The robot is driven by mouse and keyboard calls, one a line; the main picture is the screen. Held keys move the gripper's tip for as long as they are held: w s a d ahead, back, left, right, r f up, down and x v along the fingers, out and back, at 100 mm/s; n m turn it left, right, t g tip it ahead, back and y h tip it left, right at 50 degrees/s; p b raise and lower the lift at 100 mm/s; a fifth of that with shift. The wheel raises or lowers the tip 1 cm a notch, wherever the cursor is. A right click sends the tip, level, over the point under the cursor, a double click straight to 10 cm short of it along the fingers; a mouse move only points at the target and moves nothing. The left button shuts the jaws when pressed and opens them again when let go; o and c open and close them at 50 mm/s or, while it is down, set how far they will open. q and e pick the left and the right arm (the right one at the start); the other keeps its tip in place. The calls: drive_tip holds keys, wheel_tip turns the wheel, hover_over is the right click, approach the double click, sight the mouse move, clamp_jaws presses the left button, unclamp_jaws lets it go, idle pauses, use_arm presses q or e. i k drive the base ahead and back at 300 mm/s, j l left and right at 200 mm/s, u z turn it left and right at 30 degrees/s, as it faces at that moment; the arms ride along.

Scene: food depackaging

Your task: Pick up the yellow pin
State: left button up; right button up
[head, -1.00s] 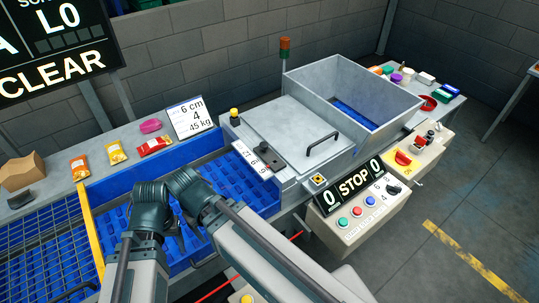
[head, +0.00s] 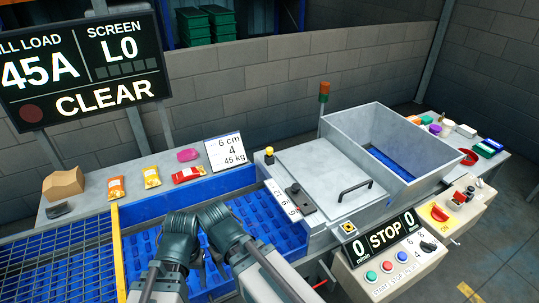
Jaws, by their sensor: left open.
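My left gripper (head: 205,262) is low in the picture, over the blue conveyor bed (head: 145,243). Its dark fingers are partly hidden by the arm links, and it is open and well apart from the pin. My right arm comes in beside it from the bottom, and its gripper fingers do not show.
The machine lid (head: 325,172) has a black handle, with an open grey hopper (head: 400,130) behind. A sign (head: 226,150) and several food packs lie along the back ledge. A control box (head: 385,255) with a STOP display stands at the right front.

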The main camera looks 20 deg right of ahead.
sight(268, 150)
drive_tip(key=u, duration=0.9)
drive_tip(key=l+u, duration=0.1)
drive_tip(key=u, duration=0.25)
drive_tip(key=l+u, duration=0.1)
drive_tip(key=u, duration=0.25)
drive_tip(key=k+l, duration=0.3)
drive_tip(key=l, duration=0.15)
drive_tip(key=k+l, duration=0.3)
drive_tip(key=l, duration=0.2)
drive_tip(key=k+l, duration=0.3)
drive_tip(key=l, duration=0.15)
